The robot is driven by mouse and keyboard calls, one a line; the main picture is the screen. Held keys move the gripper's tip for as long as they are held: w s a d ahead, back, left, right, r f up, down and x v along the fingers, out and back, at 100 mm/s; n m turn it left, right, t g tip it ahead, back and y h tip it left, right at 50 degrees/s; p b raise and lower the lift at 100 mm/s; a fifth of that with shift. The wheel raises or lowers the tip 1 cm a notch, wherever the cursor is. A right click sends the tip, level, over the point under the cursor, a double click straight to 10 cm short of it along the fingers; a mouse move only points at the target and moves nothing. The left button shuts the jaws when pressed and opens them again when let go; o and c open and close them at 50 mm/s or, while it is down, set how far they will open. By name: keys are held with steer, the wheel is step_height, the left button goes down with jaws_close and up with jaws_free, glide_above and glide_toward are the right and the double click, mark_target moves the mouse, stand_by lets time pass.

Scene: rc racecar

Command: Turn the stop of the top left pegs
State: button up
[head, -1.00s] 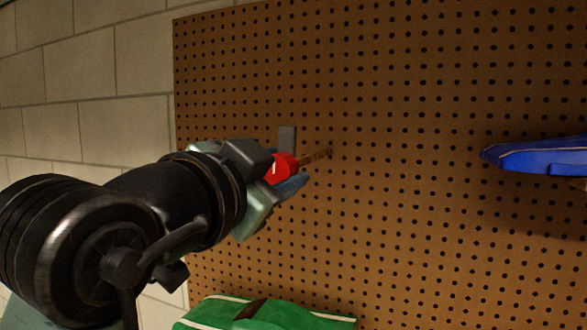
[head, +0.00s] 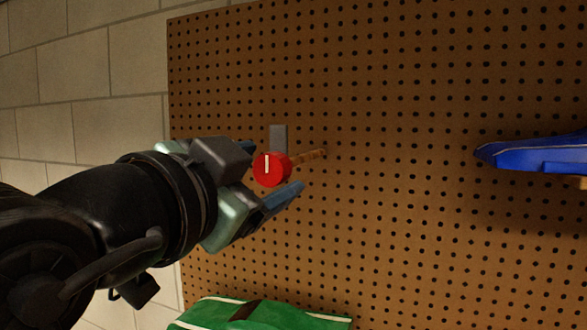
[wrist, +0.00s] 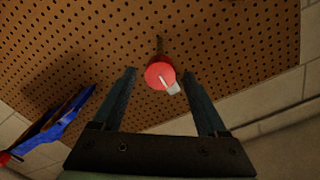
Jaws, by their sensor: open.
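A wooden peg (head: 309,156) sticks out of the pegboard, with a round red stop (head: 271,169) on its end. The stop has a white line on its face and a grey tab that points up in the head view. In the wrist view the red stop (wrist: 160,74) sits between and just beyond the fingertips, with its tab toward the lower right. My gripper (head: 275,172) is open around the stop's near side, with one finger below it in the head view. In the wrist view the fingers (wrist: 163,72) stand clear of the stop on both sides.
The brown pegboard (head: 400,80) fills the background, with a pale block wall (head: 80,60) to its left. A blue car body (head: 535,154) is at the right and a green one (head: 260,314) at the bottom. The board around the peg is clear.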

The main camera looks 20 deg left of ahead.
steer(key=s, duration=1)
steer(key=shift+s+a, duration=0.15)
steer(key=w+d+f+n+t+b, duration=0.1)
steer(key=w+d+n+t+b, duration=0.4)
steer(key=d, duration=0.4)
steer(key=s+d+f+n+t+b, duration=0.1)
steer(key=s+d+n+t+b, duration=0.1)
steer(key=d, duration=0.5)
steer(key=shift+s+d+f+t+y+b, duration=0.3)
steer(key=shift+s+t+b, duration=0.45)
steer(key=shift+t, duration=0.35)
steer(key=shift+a, duration=0.1)
